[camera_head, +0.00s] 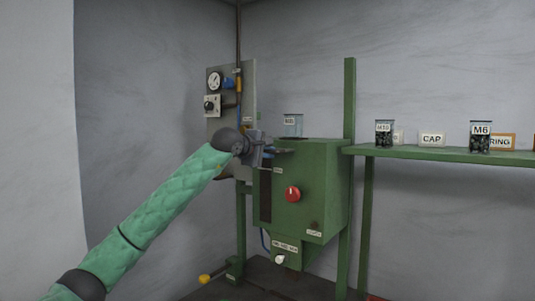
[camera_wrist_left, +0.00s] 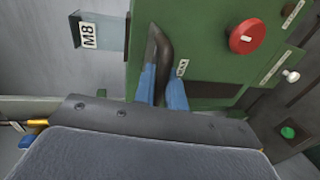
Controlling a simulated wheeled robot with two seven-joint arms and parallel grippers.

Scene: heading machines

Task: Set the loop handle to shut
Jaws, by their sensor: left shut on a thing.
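The loop handle (camera_wrist_left: 163,50) is a dark curved bar on the face of the green machine (camera_head: 325,190), seen in the left wrist view. My left gripper (camera_wrist_left: 160,92) has its blue fingers on either side of the handle's lower part and is shut on it. In the head view my left gripper (camera_head: 272,151) is at the machine's upper left edge, and the gripper and wrist largely hide the handle there. A small label (camera_wrist_left: 182,68) sits beside the handle. My right gripper is in neither view.
A red knob (camera_head: 292,194) is on the machine front, with a pale knob (camera_head: 280,259) lower down. A bin marked M8 (camera_head: 292,125) is at the machine top. A gauge panel (camera_head: 245,110) stands behind my gripper. A green shelf (camera_head: 440,153) with jars and signs extends right.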

